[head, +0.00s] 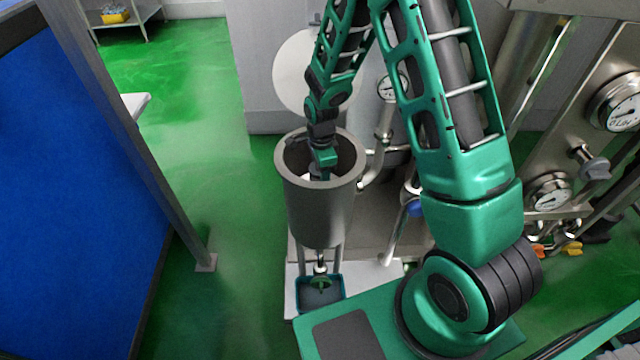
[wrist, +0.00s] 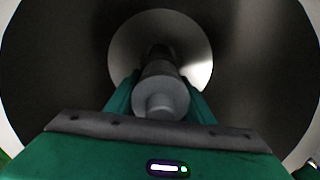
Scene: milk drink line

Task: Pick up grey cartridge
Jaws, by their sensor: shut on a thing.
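The grey cartridge (wrist: 162,92) shows in the wrist view as a cylinder with a narrower round end facing the camera. My gripper (wrist: 160,102) is shut on it, with one green finger on each side. In the head view my gripper (head: 320,172) reaches down into the open top of a grey cylindrical housing (head: 320,215). The cartridge is mostly hidden there by the gripper and the housing wall. The wrist view looks down the dark inside of the housing to a brighter round area at its far end. Whether the cartridge touches the housing is not clear.
The housing's wall surrounds my gripper. A small dark blue tray (head: 321,304) stands below it. Pipes and a pressure gauge (head: 393,88) are close on the right, with more gauges (head: 618,103) beyond. Green floor (head: 215,100) is free on the left, past a grey post (head: 150,170).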

